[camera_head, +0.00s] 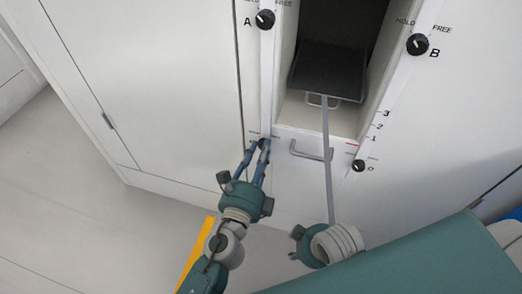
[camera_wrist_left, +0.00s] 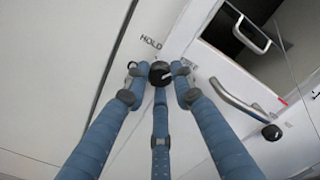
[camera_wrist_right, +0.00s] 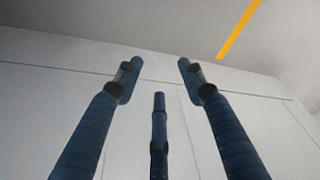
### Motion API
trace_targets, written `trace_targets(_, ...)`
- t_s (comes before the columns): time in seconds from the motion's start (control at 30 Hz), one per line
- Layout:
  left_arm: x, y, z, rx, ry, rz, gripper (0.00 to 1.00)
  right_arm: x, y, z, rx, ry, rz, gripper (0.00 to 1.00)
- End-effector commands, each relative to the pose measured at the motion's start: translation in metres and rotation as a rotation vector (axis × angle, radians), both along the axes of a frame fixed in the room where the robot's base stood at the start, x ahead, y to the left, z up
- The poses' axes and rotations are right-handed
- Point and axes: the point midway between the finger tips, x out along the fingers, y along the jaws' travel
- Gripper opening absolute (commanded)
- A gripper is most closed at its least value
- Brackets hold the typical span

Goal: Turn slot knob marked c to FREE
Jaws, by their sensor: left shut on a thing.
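A black knob (camera_wrist_left: 160,72) sits on the white panel, with a HOLD label (camera_wrist_left: 151,42) beside it in the left wrist view. Its letter is not readable, and part of the marking to its right is hidden by a finger. My left gripper (camera_head: 262,146) is at this knob, below the lower left corner of the open slot; its fingers (camera_wrist_left: 160,88) close around the knob from both sides. In the head view the fingers mostly cover the knob. My right gripper (camera_wrist_right: 158,82) is open and empty, its fingers apart, facing plain pale surfaces.
Knob A (camera_head: 265,19) and knob B (camera_head: 417,44) flank the slot. A dark tray (camera_head: 328,72) sits inside it, with a thin grey rod (camera_head: 328,160) running down in front. A handle (camera_head: 311,151) and small black knob (camera_head: 358,165) are right of my left gripper.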

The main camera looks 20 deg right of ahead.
Motion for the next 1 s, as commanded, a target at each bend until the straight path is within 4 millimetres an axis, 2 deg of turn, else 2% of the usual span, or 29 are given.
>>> trace_targets(0.4, 0.0007, 0.0016, -0.0008, 0.139, -0.092, 0.003, 0.0, 0.0042, 0.0015, -0.0085, 0.002, -0.001, 0.001, 0.4)
trace_targets(0.9, 0.0008, 0.0015, -0.0006, 0.153, -0.101, 0.003, 0.0, 0.0057, 0.0027, -0.0089, 0.005, -0.003, 0.0, 0.4)
trace_targets(0.93, 0.0009, 0.0016, -0.0006, 0.153, -0.101, 0.003, 0.26, 0.0057, 0.0027, -0.0088, 0.005, -0.003, 0.0, 0.4)
trace_targets(1.0, 0.0008, 0.0015, -0.0006, 0.152, -0.101, 0.003, 0.4, 0.0051, 0.0027, -0.0088, 0.005, -0.002, 0.0, 0.4)
